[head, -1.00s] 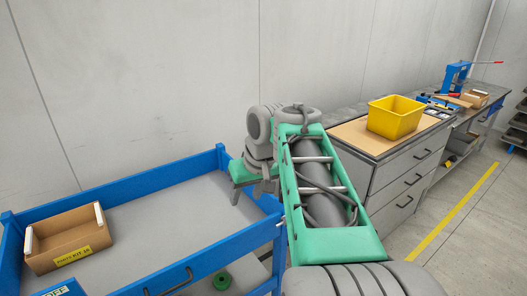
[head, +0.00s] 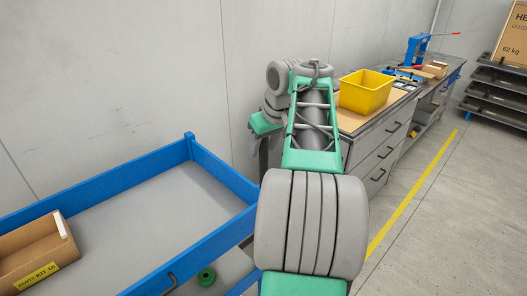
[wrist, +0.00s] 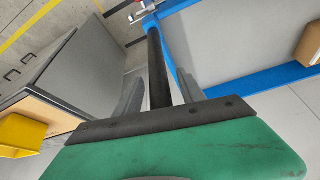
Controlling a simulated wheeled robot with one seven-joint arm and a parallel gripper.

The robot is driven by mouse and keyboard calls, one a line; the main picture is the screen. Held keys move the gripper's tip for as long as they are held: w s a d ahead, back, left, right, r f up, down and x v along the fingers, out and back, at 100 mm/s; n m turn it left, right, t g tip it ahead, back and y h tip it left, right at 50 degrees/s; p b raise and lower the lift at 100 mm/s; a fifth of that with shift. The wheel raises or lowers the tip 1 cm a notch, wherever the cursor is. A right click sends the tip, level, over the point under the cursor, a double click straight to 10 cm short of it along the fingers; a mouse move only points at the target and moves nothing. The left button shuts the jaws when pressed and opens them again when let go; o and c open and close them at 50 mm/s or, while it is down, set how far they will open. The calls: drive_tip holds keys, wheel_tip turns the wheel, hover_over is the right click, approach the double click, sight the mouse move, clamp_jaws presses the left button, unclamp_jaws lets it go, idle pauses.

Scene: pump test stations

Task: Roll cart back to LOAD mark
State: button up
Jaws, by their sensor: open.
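The cart is a blue-framed trolley with a grey deck (head: 150,215), at the lower left in the head view. Its blue rim (wrist: 172,50) and deck also show at the upper right in the wrist view. My gripper (wrist: 161,85) is open near the cart's corner, pointing down. A black bar (wrist: 156,65) runs from the cart's blue corner to between the two grey fingers; I cannot tell whether they touch it. In the head view my gripper (head: 264,150) is mostly hidden behind my wrist. No LOAD lettering shows.
An open carton (head: 35,255) labelled PARTS KIT 16 sits on the deck. A green round part (head: 206,276) lies low by the cart. A drawer bench (head: 372,160) with a yellow bin (head: 365,92) stands right. A yellow floor line (head: 415,186) borders clear floor.

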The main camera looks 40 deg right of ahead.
drive_tip(key=shift+w+f, duration=0.15)
drive_tip(key=shift+f, duration=0.2)
drive_tip(key=shift+c, duration=0.2)
clamp_jaws()
idle(1.0)
